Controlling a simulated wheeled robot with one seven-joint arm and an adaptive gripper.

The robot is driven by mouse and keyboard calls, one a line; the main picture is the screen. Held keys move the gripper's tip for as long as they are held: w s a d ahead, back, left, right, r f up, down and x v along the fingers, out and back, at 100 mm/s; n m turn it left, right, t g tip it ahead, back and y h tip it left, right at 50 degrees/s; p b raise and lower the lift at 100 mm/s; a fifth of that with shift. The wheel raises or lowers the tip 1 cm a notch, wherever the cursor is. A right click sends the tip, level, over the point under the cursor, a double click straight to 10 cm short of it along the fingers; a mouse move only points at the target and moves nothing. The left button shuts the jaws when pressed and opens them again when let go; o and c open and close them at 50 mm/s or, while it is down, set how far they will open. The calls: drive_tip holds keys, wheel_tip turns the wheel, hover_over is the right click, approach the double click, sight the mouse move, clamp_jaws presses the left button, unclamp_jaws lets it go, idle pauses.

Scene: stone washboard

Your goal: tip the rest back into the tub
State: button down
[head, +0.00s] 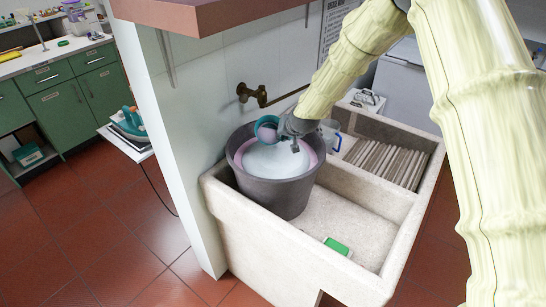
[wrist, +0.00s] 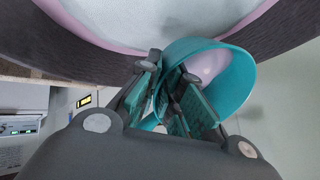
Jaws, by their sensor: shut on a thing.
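A teal cup (head: 261,130) is over the left part of the grey tub (head: 272,195), near its rim. Its mouth is tilted, and something pale pink shows inside. My gripper (head: 284,127) is shut on the cup's side. In the wrist view the fingers (wrist: 172,92) grip the teal cup (wrist: 243,82), one pad seen against its inner side. The tub holds a pale bluish-white mass with a pink edge, also seen in the wrist view. Whether anything is pouring cannot be told.
The tub stands in a stone sink (head: 352,216) with a ribbed washboard (head: 385,163) at the right. A green block (head: 337,246) lies on the sink floor. A brass tap (head: 246,92) is on the wall behind. A clear jug (head: 331,133) stands behind the tub.

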drive_tip(key=shift+d, duration=0.2)
drive_tip(key=shift+s+r, duration=0.1)
drive_tip(key=shift+a+t+b, duration=0.15)
drive_tip(key=shift+t+b, duration=0.15)
drive_tip(key=shift+b, duration=0.15)
drive_tip(key=shift+s+d+r, duration=0.1)
drive_tip(key=shift+d, duration=0.1)
drive_tip(key=shift+s+t+b, duration=0.1)
drive_tip(key=shift+t+b, duration=0.2)
drive_tip(key=shift+b, duration=0.05)
drive_tip(key=shift+a, duration=0.2)
drive_tip(key=shift+d+r+b, duration=0.15)
drive_tip(key=shift+b, duration=0.25)
drive_tip(key=shift+t+b, duration=0.3)
drive_tip(key=shift+t, duration=0.1)
